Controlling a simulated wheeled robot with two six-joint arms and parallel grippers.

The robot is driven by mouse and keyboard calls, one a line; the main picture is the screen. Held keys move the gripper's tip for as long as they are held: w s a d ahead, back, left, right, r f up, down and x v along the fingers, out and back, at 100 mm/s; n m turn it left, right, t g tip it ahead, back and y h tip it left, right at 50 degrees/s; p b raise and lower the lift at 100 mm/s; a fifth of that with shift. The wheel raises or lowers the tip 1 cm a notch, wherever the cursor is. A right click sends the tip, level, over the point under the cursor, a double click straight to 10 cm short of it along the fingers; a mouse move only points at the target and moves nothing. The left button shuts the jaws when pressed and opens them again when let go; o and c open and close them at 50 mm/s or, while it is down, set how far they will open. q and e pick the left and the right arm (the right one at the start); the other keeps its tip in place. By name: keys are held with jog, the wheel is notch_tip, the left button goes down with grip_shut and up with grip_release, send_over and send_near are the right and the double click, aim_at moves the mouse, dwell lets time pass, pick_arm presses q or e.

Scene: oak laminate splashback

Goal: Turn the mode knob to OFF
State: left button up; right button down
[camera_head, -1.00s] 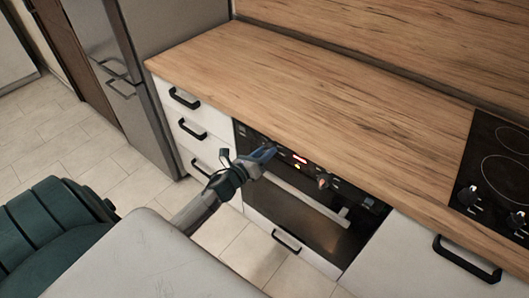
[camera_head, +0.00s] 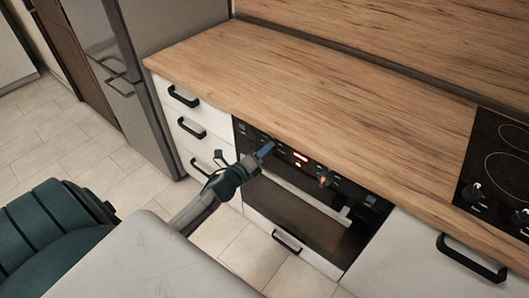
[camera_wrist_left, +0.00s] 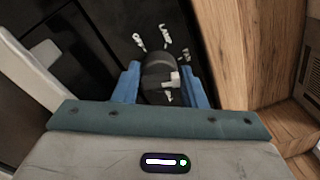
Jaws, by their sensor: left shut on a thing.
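The black mode knob (camera_wrist_left: 156,70) is on the oven's dark control panel, with a white mark on its lower right side in the left wrist view. The knob's near side is partly hidden. My right gripper is in neither view.
The oven (camera_head: 303,208) has a pale bar handle (camera_head: 305,201) below the panel. Another knob (camera_head: 325,179) is right of the red display (camera_head: 301,156). The wooden worktop (camera_head: 300,95) overhangs the panel. Drawers (camera_head: 190,129) are on the left, a hob (camera_head: 497,165) on the right.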

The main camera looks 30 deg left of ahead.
pick_arm(q)
jog(key=n, duration=0.2)
jog(key=n+b, duration=0.1)
jog(key=n, duration=0.1)
jog(key=shift+f+n, duration=0.2)
jog(key=shift+n, duration=0.2)
jog(key=n, duration=0.2)
jog(key=shift+n+y, duration=0.3)
jog(key=shift+n, duration=1.1)
jog(key=n+p, duration=0.1)
jog(key=n, duration=0.4)
jog(key=shift+d+y, duration=0.1)
jog(key=shift+y, duration=0.3)
jog(key=n+p, duration=0.1)
jog(key=n, duration=0.1)
jog(key=shift+f+n, duration=0.1)
jog(key=shift+n, duration=0.3)
jog(key=n, duration=0.3)
jog(key=shift+s+d+n+y, duration=0.1)
jog(key=shift+n+y, duration=0.2)
jog(key=shift+f+n, duration=0.1)
jog(key=shift+n, duration=1.8)
